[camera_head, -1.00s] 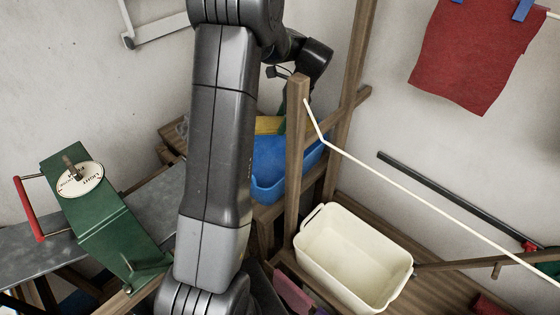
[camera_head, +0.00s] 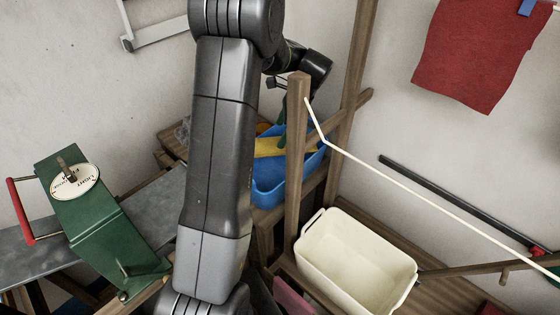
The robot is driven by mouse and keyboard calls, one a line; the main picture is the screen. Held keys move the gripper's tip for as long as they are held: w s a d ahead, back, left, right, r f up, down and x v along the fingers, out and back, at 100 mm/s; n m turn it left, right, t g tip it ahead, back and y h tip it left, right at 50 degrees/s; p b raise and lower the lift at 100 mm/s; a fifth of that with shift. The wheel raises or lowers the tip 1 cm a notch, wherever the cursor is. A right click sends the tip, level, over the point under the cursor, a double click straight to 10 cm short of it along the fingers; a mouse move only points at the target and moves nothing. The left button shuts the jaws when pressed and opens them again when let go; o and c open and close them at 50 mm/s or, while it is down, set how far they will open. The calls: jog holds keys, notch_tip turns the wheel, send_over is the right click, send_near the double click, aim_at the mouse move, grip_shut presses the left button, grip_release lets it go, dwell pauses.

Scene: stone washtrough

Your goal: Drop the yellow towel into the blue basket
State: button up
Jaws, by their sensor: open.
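The blue basket (camera_head: 268,196) stands on a wooden shelf behind the wooden post, partly hidden by my arm and the post. The yellow towel (camera_head: 268,148) lies in the upper part of the basket, its left end hidden behind my arm. A green piece of cloth or part shows beside it. My gripper (camera_head: 283,103) is above the basket, small and partly hidden by the post. It is open, and the towel lies below it, apart from it as far as I can see.
A cream tub (camera_head: 347,262) stands on the lower right shelf. The wooden post (camera_head: 297,150) and white line (camera_head: 420,200) stand close to my arm. A green box (camera_head: 95,220) with a red handle is at left. A red cloth (camera_head: 478,55) hangs at upper right.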

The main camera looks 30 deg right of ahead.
jog(key=v, duration=1.3)
jog(key=shift+r+b, duration=0.35)
jog(key=shift+b, duration=0.1)
jog(key=shift+d+f, duration=0.1)
jog(key=p+x, duration=0.1)
jog(key=x, duration=1.2)
jog(key=shift+r+p, duration=0.2)
jog(key=shift+p, duration=0.25)
jog(key=shift+r+p, duration=1.25)
jog(key=shift+r, duration=0.2)
jog(key=shift+f, duration=0.15)
